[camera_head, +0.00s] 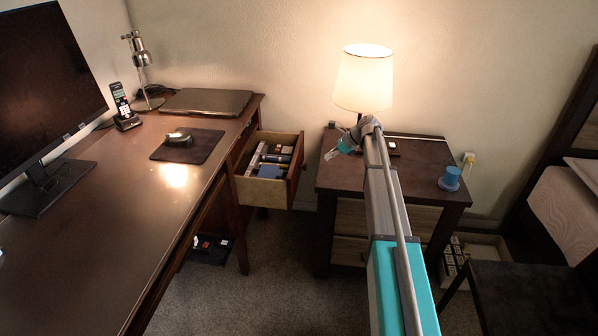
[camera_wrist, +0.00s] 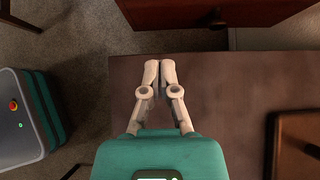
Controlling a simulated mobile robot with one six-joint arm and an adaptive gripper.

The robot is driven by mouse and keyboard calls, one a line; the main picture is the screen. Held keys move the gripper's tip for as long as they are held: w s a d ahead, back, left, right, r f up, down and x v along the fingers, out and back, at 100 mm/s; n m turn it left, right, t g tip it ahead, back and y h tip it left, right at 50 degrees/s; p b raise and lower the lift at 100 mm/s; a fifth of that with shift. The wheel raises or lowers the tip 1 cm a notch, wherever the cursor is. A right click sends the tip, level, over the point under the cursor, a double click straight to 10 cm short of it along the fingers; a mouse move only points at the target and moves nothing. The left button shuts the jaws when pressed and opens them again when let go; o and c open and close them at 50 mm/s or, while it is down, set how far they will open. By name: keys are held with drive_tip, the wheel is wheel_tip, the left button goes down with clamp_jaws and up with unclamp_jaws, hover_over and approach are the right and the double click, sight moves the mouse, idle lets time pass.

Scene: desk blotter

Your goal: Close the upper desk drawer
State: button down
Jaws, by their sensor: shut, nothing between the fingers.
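The upper desk drawer (camera_head: 268,165) is pulled open from the right end of the desk (camera_head: 110,220), with books or boxes and a blue item inside. Its dark wooden front faces right, toward the nightstand. In the wrist view, a reddish-brown wooden front (camera_wrist: 185,12), likely the drawer's, with a small knob, lies across the top, beyond my fingertips. My gripper (camera_head: 330,155) is right of the drawer, over the left part of the nightstand, and apart from the drawer front. In the wrist view my gripper (camera_wrist: 160,66) has its fingers together and is empty.
The nightstand (camera_head: 420,178) stands right of the drawer across a narrow floor gap. It holds a lit lamp (camera_head: 363,80) and a blue cup-like object (camera_head: 450,179). A closed laptop (camera_head: 206,102) and a mouse (camera_head: 178,137) are on the desk. Carpet is clear in front of the drawer.

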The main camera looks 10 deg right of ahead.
sight(294, 172)
drive_tip(key=shift+a+f, duration=0.1)
drive_tip(key=shift+b+x, duration=0.95)
drive_tip(key=shift+x, duration=0.2)
drive_tip(key=b+x, duration=0.1)
drive_tip(key=x, duration=0.2)
drive_tip(key=b+x, duration=0.2)
drive_tip(key=x, duration=0.1)
drive_tip(key=a+r+b+x, duration=0.1)
drive_tip(key=b+x, duration=0.1)
drive_tip(key=x, duration=0.1)
drive_tip(key=shift+w+a+r, duration=0.1)
drive_tip(key=shift+w+a, duration=0.05)
drive_tip(key=shift+w, duration=0.05)
drive_tip(key=shift+w+a, duration=0.25)
drive_tip(key=shift+a, duration=0.45)
drive_tip(key=shift+a, duration=0.1)
